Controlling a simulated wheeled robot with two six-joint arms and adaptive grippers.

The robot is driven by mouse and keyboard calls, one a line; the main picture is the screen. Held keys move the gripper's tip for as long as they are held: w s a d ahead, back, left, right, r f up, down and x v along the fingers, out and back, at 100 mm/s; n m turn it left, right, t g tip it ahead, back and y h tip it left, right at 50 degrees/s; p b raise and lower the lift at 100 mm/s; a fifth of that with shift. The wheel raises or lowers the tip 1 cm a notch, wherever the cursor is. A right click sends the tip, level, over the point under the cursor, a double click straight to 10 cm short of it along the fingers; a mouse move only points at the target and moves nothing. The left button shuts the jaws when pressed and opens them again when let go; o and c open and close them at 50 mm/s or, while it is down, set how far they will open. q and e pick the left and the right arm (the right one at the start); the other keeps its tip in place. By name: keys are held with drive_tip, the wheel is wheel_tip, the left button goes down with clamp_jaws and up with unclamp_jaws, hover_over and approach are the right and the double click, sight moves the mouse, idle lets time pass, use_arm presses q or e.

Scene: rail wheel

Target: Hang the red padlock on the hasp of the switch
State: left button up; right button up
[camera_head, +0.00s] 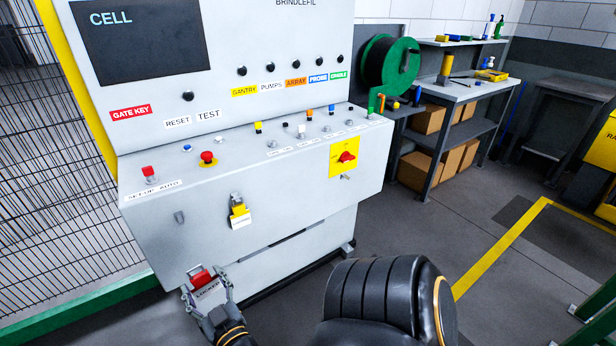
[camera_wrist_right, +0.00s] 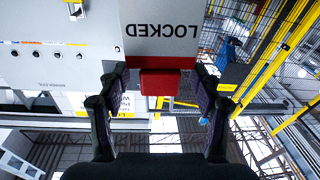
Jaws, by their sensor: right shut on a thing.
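The red padlock (camera_head: 200,277) is between the fingers of my right gripper (camera_head: 207,289), low in front of the console. A grey tag marked LOCKED is with it. In the right wrist view the padlock (camera_wrist_right: 160,83) shows as a red block between the fingertips (camera_wrist_right: 160,78), with the tag beyond it; its shackle is not clear. The switch (camera_head: 345,157) is a red knob on a yellow plate on the console's sloped front. A small metal hasp (camera_head: 346,177) shows just below the knob. The padlock is well left of and below it, apart. My left gripper is out of view.
A yellow padlock (camera_head: 239,211) with a white tag hangs on the console front. Buttons and toggles line the console (camera_head: 270,205). A workbench (camera_head: 465,90) stands behind right. Floor right of the console is clear.

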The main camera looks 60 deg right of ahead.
drive_tip(key=shift+s+a+f+m+g+h, duration=0.3)
drive_tip(key=shift+f+m+g, duration=0.15)
drive_tip(key=shift+m, duration=0.15)
drive_tip(key=shift+s+a+f+m+g+h, duration=0.25)
drive_tip(key=shift+f+m+g+h, duration=0.15)
drive_tip(key=shift+m, duration=0.2)
drive_tip(key=shift+w+d+r, duration=0.1)
drive_tip(key=shift+w+d, duration=0.05)
drive_tip(key=shift+w, duration=0.1)
drive_tip(key=x, duration=0.5)
drive_tip(key=shift+w, duration=0.4)
drive_tip(key=w+a+r+n+t+y+p, duration=0.2)
drive_tip(key=a+r+n+y+p, duration=0.3)
drive_tip(key=a+y, duration=0.4)
drive_tip(key=shift+w+a+r+n+t+y+p, duration=0.2)
drive_tip(key=shift+a+r+n+t+y+p, duration=0.2)
drive_tip(key=shift+a+r+n, duration=0.6)
